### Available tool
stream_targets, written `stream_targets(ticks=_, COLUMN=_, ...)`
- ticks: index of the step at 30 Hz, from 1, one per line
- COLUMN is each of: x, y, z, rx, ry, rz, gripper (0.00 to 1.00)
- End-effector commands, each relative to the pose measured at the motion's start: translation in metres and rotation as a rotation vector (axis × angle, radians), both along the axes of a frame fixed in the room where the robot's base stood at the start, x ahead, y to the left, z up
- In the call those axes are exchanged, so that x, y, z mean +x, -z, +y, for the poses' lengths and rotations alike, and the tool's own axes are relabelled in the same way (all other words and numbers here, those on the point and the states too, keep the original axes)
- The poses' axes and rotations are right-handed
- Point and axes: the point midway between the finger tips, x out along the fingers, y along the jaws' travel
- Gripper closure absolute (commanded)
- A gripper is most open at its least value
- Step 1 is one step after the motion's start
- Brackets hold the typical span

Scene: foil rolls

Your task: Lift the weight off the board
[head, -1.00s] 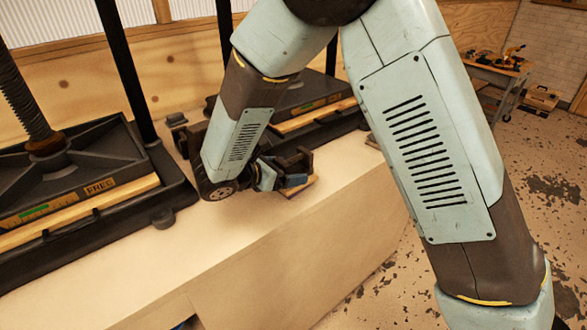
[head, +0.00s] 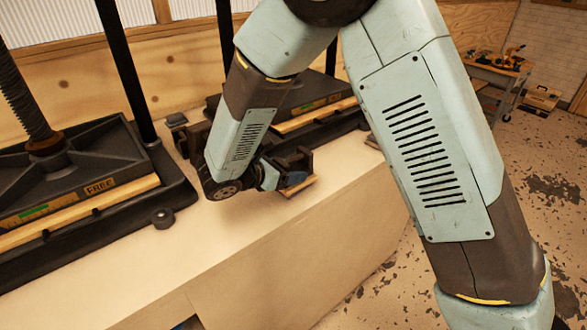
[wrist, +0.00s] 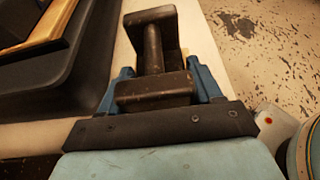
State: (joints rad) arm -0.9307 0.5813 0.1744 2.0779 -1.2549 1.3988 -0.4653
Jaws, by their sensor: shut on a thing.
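The weight (head: 299,156) is a dark, worn metal block with two wide ends and a narrower bar between them. It also shows in the wrist view (wrist: 152,50). My gripper (head: 284,178) is shut on it, with a blue finger on either side of its near end in the wrist view (wrist: 155,84). The board (head: 301,188) is a thin wooden piece at the bench's front edge, just below the weight. The weight and my gripper hide most of it. I cannot tell whether the weight touches the board.
A dark press (head: 85,165) with a screw and a "FREE" label stands on the pale bench (head: 185,250) at left. A second press (head: 310,95) stands behind my arm. A small black knob (head: 163,218) lies before the first press. The bench front is clear.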

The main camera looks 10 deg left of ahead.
Motion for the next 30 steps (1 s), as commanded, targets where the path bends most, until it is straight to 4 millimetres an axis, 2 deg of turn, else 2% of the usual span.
stream_targets(ticks=1, x=0.000, y=0.000, z=0.000, rx=0.000, ry=-0.001, rz=0.000, gripper=0.81)
stream_targets(ticks=7, x=0.000, y=0.000, z=0.000, rx=0.000, ry=-0.001, rz=0.000, gripper=1.00)
stream_targets(ticks=23, x=0.000, y=-0.004, z=0.001, rx=0.001, ry=0.000, rz=-0.002, gripper=1.00)
stream_targets(ticks=30, x=0.000, y=-0.027, z=0.001, rx=0.003, ry=0.000, rz=-0.004, gripper=1.00)
